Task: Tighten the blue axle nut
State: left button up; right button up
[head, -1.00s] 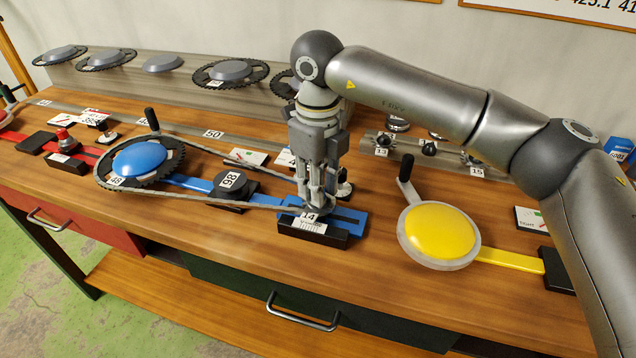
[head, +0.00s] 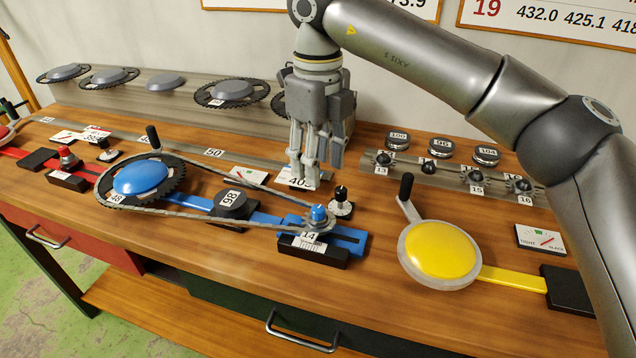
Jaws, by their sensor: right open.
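The blue axle nut (head: 318,213) sits on top of the small sprocket (head: 318,225) at the right end of the blue rig (head: 352,240). The sprocket's block carries a "14" label. A chain (head: 208,211) loops from this sprocket to the large blue chainring (head: 141,179) marked 48. My right gripper (head: 309,178) points down above and behind the nut, apart from it. Its fingers are open and empty. My left gripper is not in view.
A black-topped knob (head: 341,202) stands close behind the nut. A yellow crank disc (head: 439,249) is to the right. A black puck marked 98 (head: 232,205) sits inside the chain loop. Small sprockets (head: 476,178) and weights stand at the back right.

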notch_tip(320, 180, up, 2)
jog(key=shift+r, duration=0.2)
jog(key=shift+r, duration=0.1)
